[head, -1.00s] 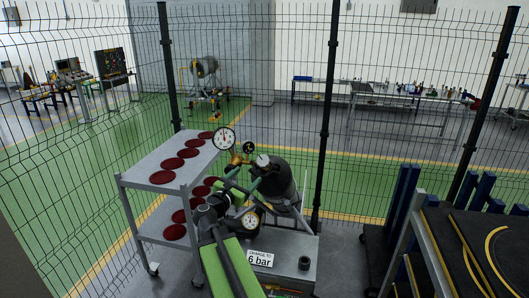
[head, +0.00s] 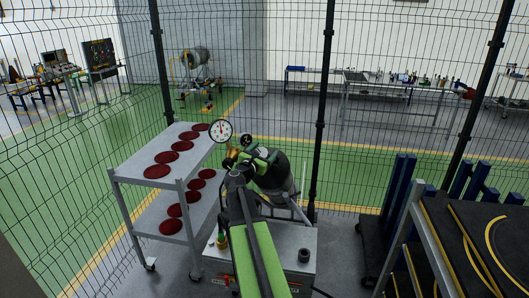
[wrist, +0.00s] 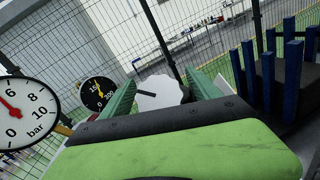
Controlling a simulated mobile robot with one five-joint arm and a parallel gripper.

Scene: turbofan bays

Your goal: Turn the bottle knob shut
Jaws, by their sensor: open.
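The bottle knob (wrist: 158,92) is a pale, scalloped disc with a dark bar mark pointing left. In the wrist view it shows between the two green fingers of my gripper (wrist: 163,92), which are apart, with no clear contact visible. A white gauge (wrist: 25,110) marked in bar, with a red needle, and a smaller black gauge (wrist: 97,93) with a yellow needle stand left of the knob. The white gauge (head: 220,131) also shows in the head view.
A grey shelf cart (head: 150,182) with dark red discs stands close on the left. A grey box (head: 299,238) is below the bottle. A mesh fence with dark posts (head: 322,110) runs behind. A rack with blue posts (head: 397,190) stands at right.

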